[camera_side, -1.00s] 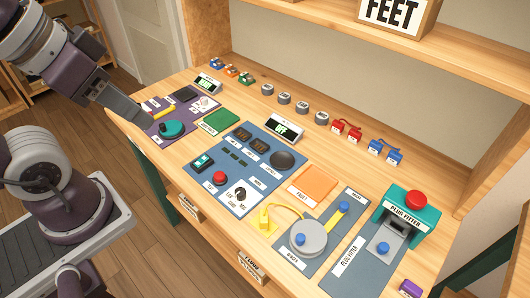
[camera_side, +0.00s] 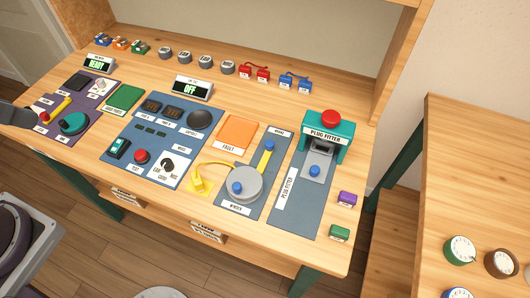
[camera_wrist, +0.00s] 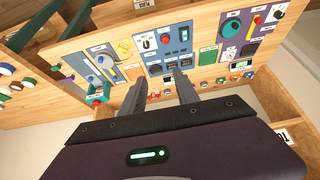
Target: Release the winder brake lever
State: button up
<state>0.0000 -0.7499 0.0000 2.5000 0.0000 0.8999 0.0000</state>
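The winder panel (camera_side: 230,209) is a blue-grey plate at the right of the workbench in the side view. It carries a round grey wheel (camera_side: 246,190) with a blue knob (camera_side: 236,187). Behind the wheel is a yellow lever (camera_side: 268,148) near a small label, at the panel's far end. A yellow plug (camera_side: 198,184) with a cord lies beside the wheel. My gripper (camera_wrist: 162,88) is open and empty in the wrist view, its two fingers apart. In the side view only a dark arm end shows at the left edge, beside the purple panel and far from the lever.
The plug fitter (camera_side: 325,131), teal with a red button, stands right of the winder. An orange fault pad (camera_side: 237,134) and the blue control panel (camera_side: 130,165) lie to its left. Small connectors line the back. Another table (camera_side: 450,160) with round dials stands at right.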

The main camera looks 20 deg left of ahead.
jog(key=shift+w+a, duration=0.1)
jog(key=shift+w, duration=0.25)
jog(key=c, duration=0.4)
jog(key=w+m, duration=0.2)
jog(key=w, duration=0.1)
jog(key=w+f+m, duration=0.1)
jog(key=w+m, duration=0.1)
jog(key=w, duration=0.2)
jog(key=w+f+m+y, duration=0.1)
jog(key=w, duration=0.3)
jog(key=shift+w+f+m+t, duration=0.15)
jog(key=shift+w+m+t, duration=0.05)
jog(key=shift+m+t, duration=0.2)
grip_shut()
jog(key=w+d+f+m+h, duration=0.1)
jog(key=w+d+f+m, duration=0.45)
jog(key=w, duration=0.25)
jog(key=w+d+f+m+g+h, duration=0.1)
jog(key=d+f+m+h, duration=0.5)
jog(key=d+f, duration=0.7)
jog(key=shift+w+d+m+g, duration=0.2)
jog(key=shift+d+m+g, duration=0.3)
jog(key=shift+m, duration=0.75)
